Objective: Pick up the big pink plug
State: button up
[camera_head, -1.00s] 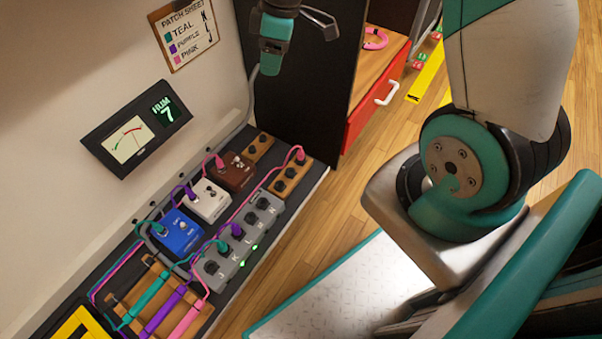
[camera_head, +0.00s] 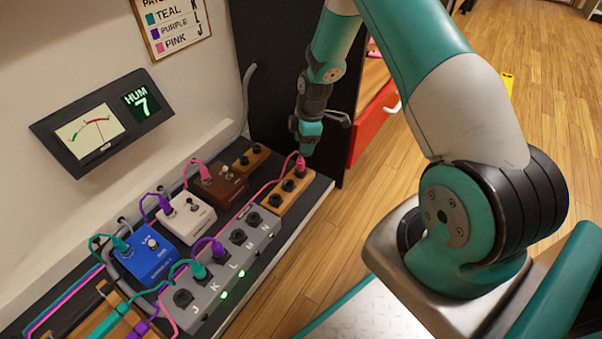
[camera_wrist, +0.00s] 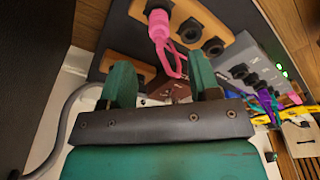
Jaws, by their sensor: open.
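A big pink plug (camera_head: 300,165) stands in the end socket of a wooden socket block (camera_head: 284,204), with a pink cable running from it. In the wrist view the pink plug (camera_wrist: 159,28) is ahead of my gripper (camera_wrist: 163,82), and its cable hangs down towards the gap between the two green fingers. The fingers are open, with nothing gripped. In the head view my gripper (camera_head: 306,138) is just above the plug; whether they touch is hard to tell. A smaller-looking pink plug (camera_head: 203,172) sits at the brown pedal.
Brown (camera_head: 222,184), white (camera_head: 187,218) and blue (camera_head: 149,252) pedals stand left of a grey socket box (camera_head: 216,282) lettered J to N. Teal and purple plugs and cables crowd it. A dark panel (camera_head: 278,100) stands behind.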

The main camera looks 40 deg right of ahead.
aim_at(301, 158)
jog(key=f+b, duration=0.2)
jog(key=f, duration=0.1)
jog(key=f+b, duration=0.1)
jog(key=f, duration=0.1)
jog(key=a+f+b, duration=0.1)
jog(key=f+b, duration=0.1)
jog(key=f, duration=0.1)
jog(key=shift+w+f+b, duration=0.3)
jog(key=shift+f+b, duration=0.05)
jog(key=shift+r, duration=0.1)
jog(key=c, duration=1)
